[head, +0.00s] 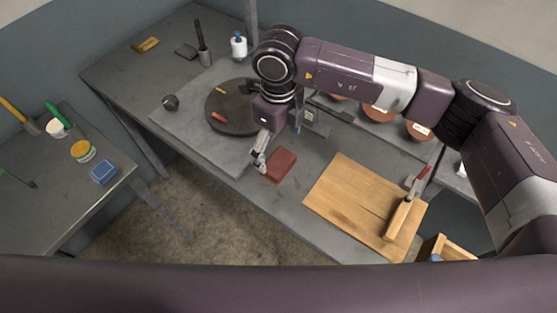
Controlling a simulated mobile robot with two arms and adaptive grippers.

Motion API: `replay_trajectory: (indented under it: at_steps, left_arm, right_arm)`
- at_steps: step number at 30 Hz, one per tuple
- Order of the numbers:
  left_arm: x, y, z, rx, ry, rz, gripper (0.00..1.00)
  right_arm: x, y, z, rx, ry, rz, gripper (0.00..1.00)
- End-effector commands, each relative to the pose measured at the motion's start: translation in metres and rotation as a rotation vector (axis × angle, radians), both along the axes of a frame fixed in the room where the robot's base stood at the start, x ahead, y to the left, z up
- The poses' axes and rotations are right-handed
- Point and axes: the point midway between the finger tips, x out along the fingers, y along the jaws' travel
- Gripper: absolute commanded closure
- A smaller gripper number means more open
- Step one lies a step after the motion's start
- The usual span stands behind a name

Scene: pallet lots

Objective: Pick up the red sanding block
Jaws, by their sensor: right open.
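The red sanding block (282,166) lies flat on the grey workbench, near its front edge and left of the wooden board. My right gripper (261,158) hangs from the arm that comes in from the right. The gripper is open and empty. Whether its fingers are level with the block is hard to tell. My left gripper is not in view.
A dark round turntable (226,118) is at the left. Several reddish pots stand behind. A side table (75,190) at far left holds a blue box (104,172).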

Motion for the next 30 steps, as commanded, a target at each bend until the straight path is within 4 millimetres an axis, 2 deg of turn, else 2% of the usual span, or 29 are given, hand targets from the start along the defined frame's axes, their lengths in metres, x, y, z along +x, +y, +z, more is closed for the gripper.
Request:
replay_trajectory:
  at_steps: [1,3,6,11,16,21,28,30]
  left_arm:
    - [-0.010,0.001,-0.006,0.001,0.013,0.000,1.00]
    - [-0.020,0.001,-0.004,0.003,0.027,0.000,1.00]
    - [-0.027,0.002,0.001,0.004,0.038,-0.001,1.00]
    - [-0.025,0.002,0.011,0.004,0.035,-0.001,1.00]
    - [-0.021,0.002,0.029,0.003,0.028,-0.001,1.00]
    - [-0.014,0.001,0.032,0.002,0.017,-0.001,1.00]
    - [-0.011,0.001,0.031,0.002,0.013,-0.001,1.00]
    - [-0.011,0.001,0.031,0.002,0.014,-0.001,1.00]
  right_arm:
    - [0.000,0.000,-0.006,-0.001,-0.001,-0.001,0.11]
    - [0.000,0.000,-0.010,0.000,0.001,-0.002,0.11]
    - [0.000,0.000,-0.019,-0.002,0.003,-0.002,0.11]
    - [0.000,0.000,-0.035,-0.001,0.003,-0.001,0.11]
    - [0.002,0.000,-0.059,-0.001,0.004,-0.002,0.11]
    - [0.003,0.000,-0.079,0.000,0.001,0.000,0.11]
    - [0.004,0.000,-0.082,0.001,0.000,0.000,0.11]
    - [0.004,0.000,-0.082,0.001,0.000,0.000,0.16]
